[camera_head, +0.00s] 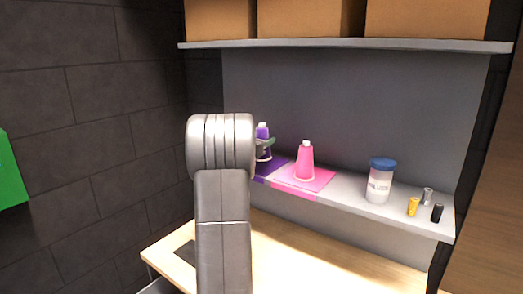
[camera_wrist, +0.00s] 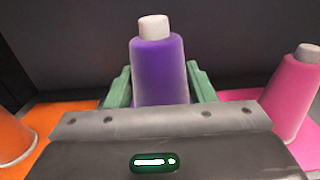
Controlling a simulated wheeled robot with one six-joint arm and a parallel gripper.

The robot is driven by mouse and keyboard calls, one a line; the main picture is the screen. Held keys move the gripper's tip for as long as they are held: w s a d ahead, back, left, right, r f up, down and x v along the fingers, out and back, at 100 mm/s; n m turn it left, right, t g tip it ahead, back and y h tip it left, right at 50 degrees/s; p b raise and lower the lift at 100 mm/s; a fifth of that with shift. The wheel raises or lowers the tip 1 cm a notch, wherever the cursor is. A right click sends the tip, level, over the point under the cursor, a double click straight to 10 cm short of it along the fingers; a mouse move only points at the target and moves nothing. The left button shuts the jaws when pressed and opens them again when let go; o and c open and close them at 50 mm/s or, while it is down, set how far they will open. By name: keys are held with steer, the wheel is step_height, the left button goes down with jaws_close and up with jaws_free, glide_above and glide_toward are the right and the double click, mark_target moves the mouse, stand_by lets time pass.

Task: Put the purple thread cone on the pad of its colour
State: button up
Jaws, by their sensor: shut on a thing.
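The purple thread cone (camera_head: 262,132) with a white top stands upright in my gripper (camera_head: 265,146), over the purple pad (camera_head: 274,169) on the shelf. In the wrist view, the cone (camera_wrist: 160,68) sits between the green fingers of my gripper (camera_wrist: 160,88), which is shut on it. The cone's base is hidden by the gripper body there, and my arm covers part of it in the head view. I cannot tell whether its base touches the pad.
A pink cone (camera_head: 305,160) stands on a pink pad (camera_head: 316,181) close on the right. An orange cone (camera_wrist: 12,140) stands on an orange pad (camera_wrist: 68,116) on the left. A blue-lidded jar (camera_head: 379,181) and small cylinders (camera_head: 413,206) are further right. An upper shelf (camera_head: 345,44) holds boxes.

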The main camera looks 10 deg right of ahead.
steer(key=shift+f+p, duration=0.3)
steer(key=shift+f, duration=1.45)
steer(key=shift+f, duration=0.1)
steer(key=shift+f, duration=0.15)
steer(key=o, duration=1.2)
steer(key=shift+r, duration=0.3)
steer(key=b+v, duration=0.3)
steer(key=v, duration=0.9)
steer(key=shift+b, duration=0.4)
